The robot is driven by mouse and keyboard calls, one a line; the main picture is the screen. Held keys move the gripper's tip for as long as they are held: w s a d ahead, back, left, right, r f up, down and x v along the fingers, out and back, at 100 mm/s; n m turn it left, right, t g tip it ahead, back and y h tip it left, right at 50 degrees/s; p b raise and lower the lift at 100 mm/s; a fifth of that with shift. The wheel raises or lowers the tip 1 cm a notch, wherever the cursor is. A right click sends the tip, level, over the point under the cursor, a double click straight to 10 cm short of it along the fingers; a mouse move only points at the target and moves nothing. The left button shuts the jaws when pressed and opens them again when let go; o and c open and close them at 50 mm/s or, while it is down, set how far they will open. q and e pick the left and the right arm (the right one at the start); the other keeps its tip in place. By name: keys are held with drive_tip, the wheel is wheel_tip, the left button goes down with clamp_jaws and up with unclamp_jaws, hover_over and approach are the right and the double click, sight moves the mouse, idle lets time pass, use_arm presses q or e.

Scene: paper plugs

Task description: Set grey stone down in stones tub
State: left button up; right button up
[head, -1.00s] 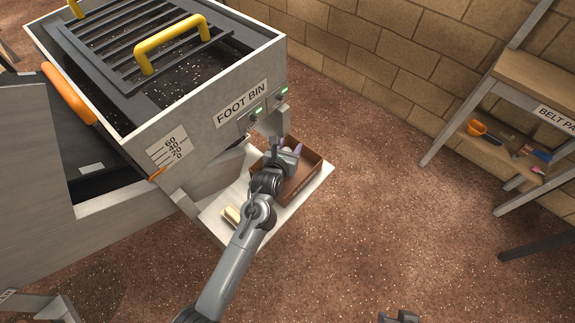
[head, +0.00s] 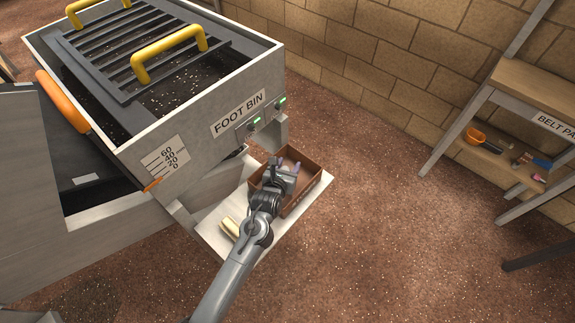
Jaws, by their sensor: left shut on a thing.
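The stones tub is an open brown box (head: 313,184) on a pale shelf below the foot bin. My left gripper (head: 286,167) is over the tub, its fingertips within the tub's outline in the picture. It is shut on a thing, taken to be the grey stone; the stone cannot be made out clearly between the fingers. I cannot tell how high the fingertips are above the tub floor. My left arm and wrist cover the tub's near left side. My right gripper is out of view.
The grey foot bin (head: 200,150), with a grate and yellow handles, stands directly behind and left of the tub. A cream-coloured piece (head: 229,228) lies on the pale shelf (head: 213,232) beside my arm. A rack (head: 520,85) with small items stands at right. Open floor lies between.

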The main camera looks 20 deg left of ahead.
use_arm(q)
drive_tip(key=shift+f, duration=0.3)
drive_tip(key=o, duration=1.1)
drive_tip(key=shift+c, duration=0.2)
drive_tip(key=shift+r, duration=0.15)
drive_tip(key=shift+r, duration=0.25)
drive_tip(key=shift+r+p+v, duration=0.1)
drive_tip(key=shift+p+v, duration=1.75)
drive_tip(key=shift+v, duration=0.1)
drive_tip(key=shift+r+p+v, duration=0.15)
drive_tip(key=shift+p+v, duration=1.7)
drive_tip(key=shift+v, duration=0.1)
drive_tip(key=shift+w, duration=0.1)
